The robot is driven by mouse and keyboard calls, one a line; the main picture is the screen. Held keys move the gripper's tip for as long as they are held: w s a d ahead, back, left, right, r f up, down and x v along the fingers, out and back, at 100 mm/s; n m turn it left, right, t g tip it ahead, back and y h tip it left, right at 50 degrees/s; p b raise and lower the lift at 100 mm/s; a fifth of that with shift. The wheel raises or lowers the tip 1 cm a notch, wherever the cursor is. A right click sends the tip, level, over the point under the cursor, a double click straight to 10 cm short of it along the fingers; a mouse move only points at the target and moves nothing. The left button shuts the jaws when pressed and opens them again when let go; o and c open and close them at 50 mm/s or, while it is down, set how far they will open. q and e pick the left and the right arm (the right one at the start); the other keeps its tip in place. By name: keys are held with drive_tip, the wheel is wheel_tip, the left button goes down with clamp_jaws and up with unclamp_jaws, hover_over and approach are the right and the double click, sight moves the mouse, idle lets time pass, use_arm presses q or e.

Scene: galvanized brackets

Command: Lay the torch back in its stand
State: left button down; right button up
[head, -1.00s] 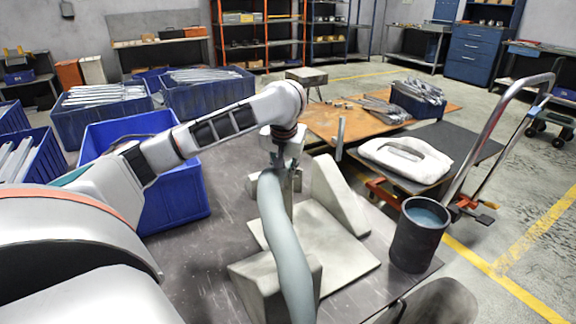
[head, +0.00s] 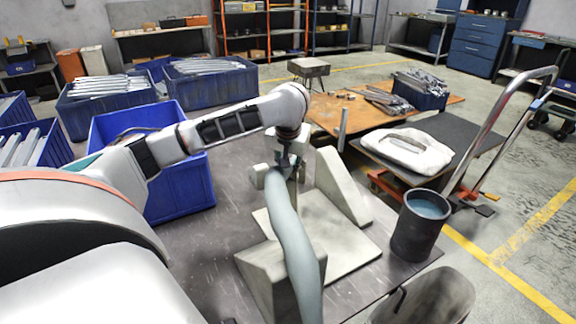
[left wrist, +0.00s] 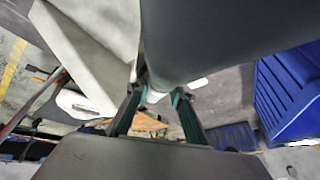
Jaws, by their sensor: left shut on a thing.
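The torch (head: 288,235) is a long, thick, grey-green curved body. My left gripper (head: 283,168) is shut on its far end, and the torch runs from there toward the bottom of the head view. The stand is a pale grey base plate (head: 352,246) with a near block (head: 262,272) and a far sloped upright (head: 340,185). The torch passes in front of the near block in the picture; I cannot tell whether they touch. In the left wrist view the torch (left wrist: 195,40) fills the top, at the fingers (left wrist: 157,105). My right gripper is not in view.
A dark cup (head: 418,235) stands right of the stand near the table edge. A blue bin (head: 180,190) is at the left, behind my left arm. A cart (head: 470,150) with a white bundle stands beyond. A dark rounded object (head: 435,297) shows at bottom right.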

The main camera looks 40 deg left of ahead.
use_arm(q)
drive_tip(key=shift+d+f+p, duration=0.1)
drive_tip(key=shift+d+p, duration=0.05)
drive_tip(key=shift+p, duration=0.25)
drive_tip(key=c, duration=1.7)
unclamp_jaws()
drive_tip(key=shift+d+f, duration=0.1)
drive_tip(key=shift+d+r, duration=0.1)
drive_tip(key=shift+r, duration=0.45)
drive_tip(key=v, duration=1)
drive_tip(key=shift+s+r, duration=0.35)
drive_tip(key=shift+r, duration=0.2)
